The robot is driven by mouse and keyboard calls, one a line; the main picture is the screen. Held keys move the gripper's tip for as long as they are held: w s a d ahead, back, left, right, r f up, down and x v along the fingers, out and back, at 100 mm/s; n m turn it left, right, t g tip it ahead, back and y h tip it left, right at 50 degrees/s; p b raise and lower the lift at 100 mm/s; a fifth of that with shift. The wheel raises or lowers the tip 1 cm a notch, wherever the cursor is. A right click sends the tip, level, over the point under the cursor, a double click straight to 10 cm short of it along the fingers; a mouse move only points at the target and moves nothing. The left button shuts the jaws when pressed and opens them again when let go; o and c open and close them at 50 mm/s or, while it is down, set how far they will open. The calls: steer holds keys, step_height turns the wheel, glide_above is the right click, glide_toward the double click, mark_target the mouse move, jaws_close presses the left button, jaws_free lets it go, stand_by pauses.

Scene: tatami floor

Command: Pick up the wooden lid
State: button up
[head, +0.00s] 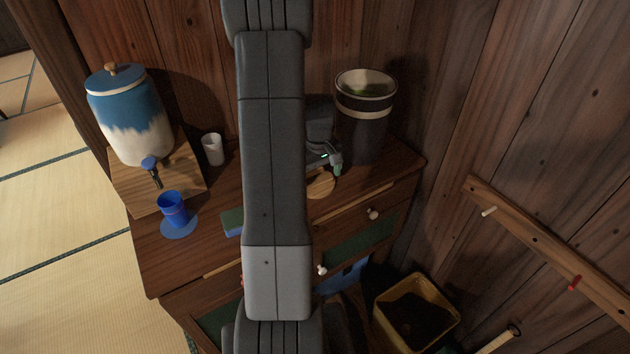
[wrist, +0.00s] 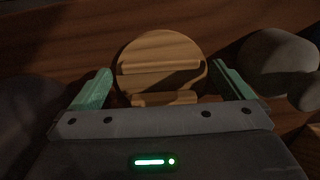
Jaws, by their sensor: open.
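The wooden lid (wrist: 160,50) is a round, light-brown disc with a raised bar across it, lying on the dark wooden cabinet top. In the head view part of the lid (head: 321,187) shows beside my arm; the rest is hidden. My gripper (wrist: 162,86) is open, its two green fingers apart on either side of the lid's near part. Nothing is held between the fingers. I cannot tell the height gap between fingertips and lid. In the head view my gripper (head: 331,165) is just above the lid, partly hidden by my arm.
A dark jar with a cream band (head: 364,120) stands close behind the lid. Grey rounded shapes (wrist: 278,60) lie right of the fingers. A blue-and-white dispenser (head: 130,120), white cup (head: 213,149) and blue cup (head: 172,208) are on the left. A wall (head: 500,110) bounds the right.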

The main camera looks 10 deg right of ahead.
steer(key=shift+f, duration=0.4)
steer(key=shift+c, duration=0.2)
steer(key=c, duration=1)
steer(key=shift+o, duration=0.2)
steer(key=shift+r, duration=0.15)
